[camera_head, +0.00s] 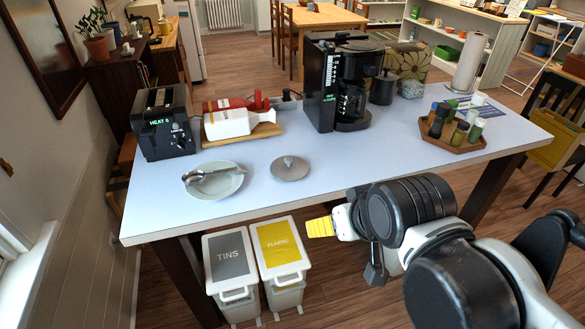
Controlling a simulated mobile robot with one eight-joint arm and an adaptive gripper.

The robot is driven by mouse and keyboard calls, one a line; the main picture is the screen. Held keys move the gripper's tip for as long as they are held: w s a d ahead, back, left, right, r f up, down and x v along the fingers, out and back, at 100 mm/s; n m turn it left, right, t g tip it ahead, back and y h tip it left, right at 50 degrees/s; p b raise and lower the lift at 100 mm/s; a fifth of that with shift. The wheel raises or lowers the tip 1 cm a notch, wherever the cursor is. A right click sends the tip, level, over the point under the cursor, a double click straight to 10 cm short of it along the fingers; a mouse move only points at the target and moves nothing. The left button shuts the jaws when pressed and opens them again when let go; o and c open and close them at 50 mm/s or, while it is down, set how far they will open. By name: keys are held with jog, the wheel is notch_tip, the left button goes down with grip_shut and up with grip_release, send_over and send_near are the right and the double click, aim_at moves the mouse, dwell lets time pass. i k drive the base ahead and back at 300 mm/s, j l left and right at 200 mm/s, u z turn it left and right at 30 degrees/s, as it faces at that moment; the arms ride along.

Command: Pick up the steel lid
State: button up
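The steel lid (289,173) is a flat round grey disc with a small knob on top. It lies on the pale table top, near the front edge, left of the middle. My gripper (320,227) shows a yellow ribbed tip in front of the table, below and right of the lid in the picture. It is apart from the lid. Only one side of the gripper shows, so I cannot tell how far its fingers are spread. Nothing is seen in it.
A plate (222,187) with a metal ladle-like utensil stands left of the lid. A toaster (166,128), a board with bottles (228,120) and a coffee maker (343,85) stand behind. A wooden spice tray (450,145) is at right. Two bins (276,245) stand below. Table right of the lid is clear.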

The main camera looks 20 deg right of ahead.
aim_at(289, 168)
jog(key=u, duration=4.7)
jog(key=k+l+z, duration=0.1)
jog(key=z, duration=0.4)
jog(key=l+z, duration=0.1)
jog(key=z, duration=0.4)
jog(key=k+l+z, duration=0.1)
jog(key=z, duration=0.45)
jog(key=l+z, duration=0.2)
jog(key=z, duration=0.3)
jog(key=l+z, duration=0.15)
jog(key=z, duration=0.35)
jog(key=i+l+z, duration=0.1)
jog(key=z, duration=0.4)
jog(key=l+z, duration=0.15)
jog(key=z, duration=0.35)
jog(key=i+l+z, duration=0.1)
jog(key=z, duration=0.45)
